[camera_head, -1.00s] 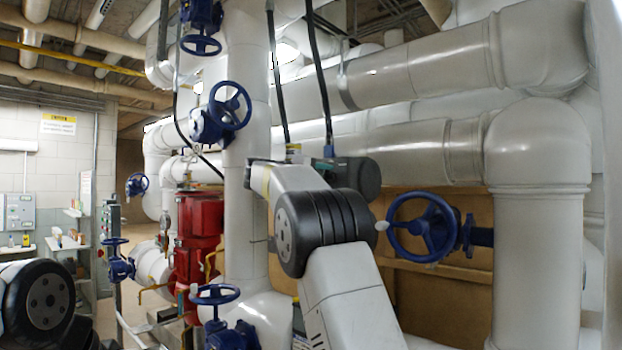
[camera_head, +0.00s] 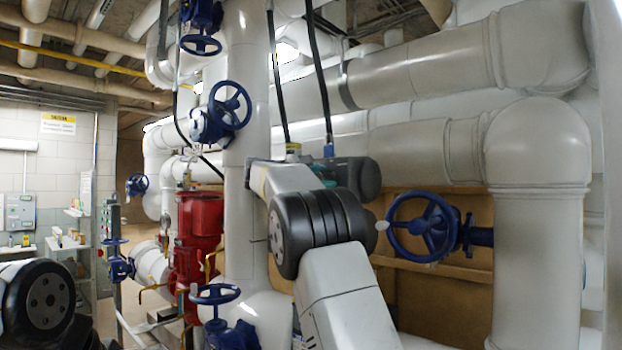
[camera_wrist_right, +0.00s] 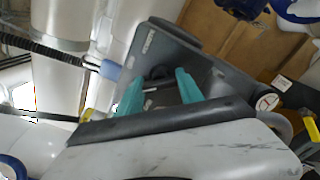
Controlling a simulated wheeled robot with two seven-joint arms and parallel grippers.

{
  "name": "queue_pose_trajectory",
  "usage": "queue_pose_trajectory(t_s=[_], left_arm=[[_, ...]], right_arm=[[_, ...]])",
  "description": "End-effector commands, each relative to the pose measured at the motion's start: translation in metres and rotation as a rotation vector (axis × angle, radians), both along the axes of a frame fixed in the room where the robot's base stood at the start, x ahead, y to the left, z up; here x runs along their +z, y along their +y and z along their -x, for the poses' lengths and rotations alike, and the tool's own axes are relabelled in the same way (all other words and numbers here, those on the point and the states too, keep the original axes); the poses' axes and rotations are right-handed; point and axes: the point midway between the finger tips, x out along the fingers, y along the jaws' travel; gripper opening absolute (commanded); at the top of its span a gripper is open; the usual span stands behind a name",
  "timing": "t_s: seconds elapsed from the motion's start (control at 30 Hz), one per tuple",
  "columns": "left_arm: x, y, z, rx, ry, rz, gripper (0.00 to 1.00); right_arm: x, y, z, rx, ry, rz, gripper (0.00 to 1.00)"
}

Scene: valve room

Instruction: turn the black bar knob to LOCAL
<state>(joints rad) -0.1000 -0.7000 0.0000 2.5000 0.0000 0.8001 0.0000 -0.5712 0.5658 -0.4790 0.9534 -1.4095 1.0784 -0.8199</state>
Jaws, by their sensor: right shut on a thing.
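A dark grey housing (camera_head: 362,180) with a cable entering its top sits behind my right arm in the head view. In the right wrist view the housing (camera_wrist_right: 203,72) shows close up, with a small label on its edge. The black bar knob (camera_wrist_right: 159,72) is small and dark there, on the housing between the two teal fingers of my right gripper (camera_wrist_right: 160,78). The gripper is shut on the knob. Its pointing direction and the LOCAL mark cannot be read. My left gripper is not in view.
A blue handwheel (camera_head: 423,227) stands just right of my right arm. Another blue handwheel (camera_head: 230,105) and a thick white vertical pipe (camera_head: 245,200) are to its left. Black cables (camera_head: 318,70) hang down to the housing. A red pump (camera_head: 198,235) stands farther left.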

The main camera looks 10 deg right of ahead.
Motion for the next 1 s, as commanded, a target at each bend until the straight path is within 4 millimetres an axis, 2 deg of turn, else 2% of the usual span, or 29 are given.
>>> queue_pose_trajectory(t_s=[0.43, 1.0], left_arm=[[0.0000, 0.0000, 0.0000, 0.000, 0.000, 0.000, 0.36], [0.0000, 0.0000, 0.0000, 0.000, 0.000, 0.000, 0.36]], right_arm=[[-0.0021, 0.0006, -0.0003, 0.001, 0.237, 0.181, 0.03], [-0.0023, 0.0007, -0.0004, 0.001, 0.299, 0.229, 0.03]])
